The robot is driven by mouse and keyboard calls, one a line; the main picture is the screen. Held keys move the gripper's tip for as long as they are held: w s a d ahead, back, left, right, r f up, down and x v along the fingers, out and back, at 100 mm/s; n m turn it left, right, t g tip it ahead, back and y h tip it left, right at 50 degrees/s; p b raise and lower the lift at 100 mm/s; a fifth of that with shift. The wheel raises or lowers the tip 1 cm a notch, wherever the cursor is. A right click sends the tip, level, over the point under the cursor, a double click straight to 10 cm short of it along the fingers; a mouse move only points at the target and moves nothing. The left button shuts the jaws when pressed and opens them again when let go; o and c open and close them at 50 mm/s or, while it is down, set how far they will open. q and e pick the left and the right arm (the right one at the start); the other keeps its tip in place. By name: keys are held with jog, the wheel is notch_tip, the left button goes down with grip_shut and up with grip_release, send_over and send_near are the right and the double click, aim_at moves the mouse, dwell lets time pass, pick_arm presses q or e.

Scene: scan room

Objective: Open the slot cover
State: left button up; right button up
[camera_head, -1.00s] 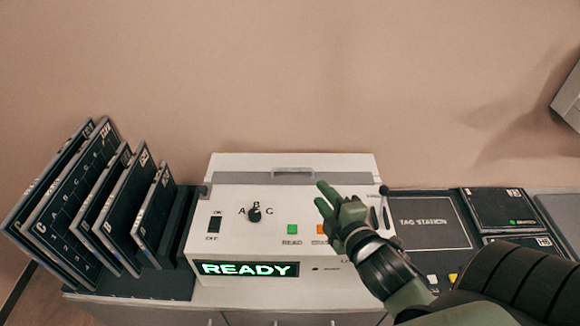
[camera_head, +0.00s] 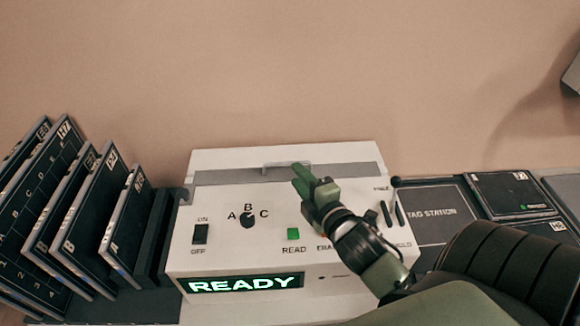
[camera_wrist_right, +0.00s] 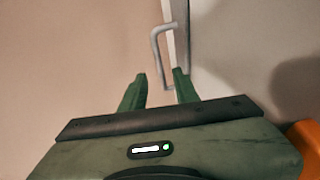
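The slot cover (camera_head: 225,176) is a grey strip along the top back of the white machine (camera_head: 212,232), and it looks closed. Its bar handle (camera_head: 270,167) is partly hidden behind my right gripper (camera_head: 306,178). In the right wrist view, the handle (camera_wrist_right: 156,50) stands ahead of the gripper (camera_wrist_right: 161,78). The two green fingers are apart, and the handle's near end appears between their tips. I cannot tell whether they touch it. My left gripper is not in view.
The panel has an on/off switch (camera_head: 200,234), a dial (camera_head: 248,219), a green READ button (camera_head: 293,234) and a lit READY display (camera_head: 240,284). A small lever (camera_head: 396,184) stands at the right. Dark panels (camera_head: 90,215) lean in a rack at the left.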

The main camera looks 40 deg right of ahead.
aim_at(291, 178)
jog(key=x, duration=0.5)
jog(key=shift+p, duration=0.4)
jog(key=shift+s, duration=0.1)
jog(key=shift+c, duration=0.3)
grip_shut()
jog(key=shift+f, duration=0.1)
dwell(0.4)
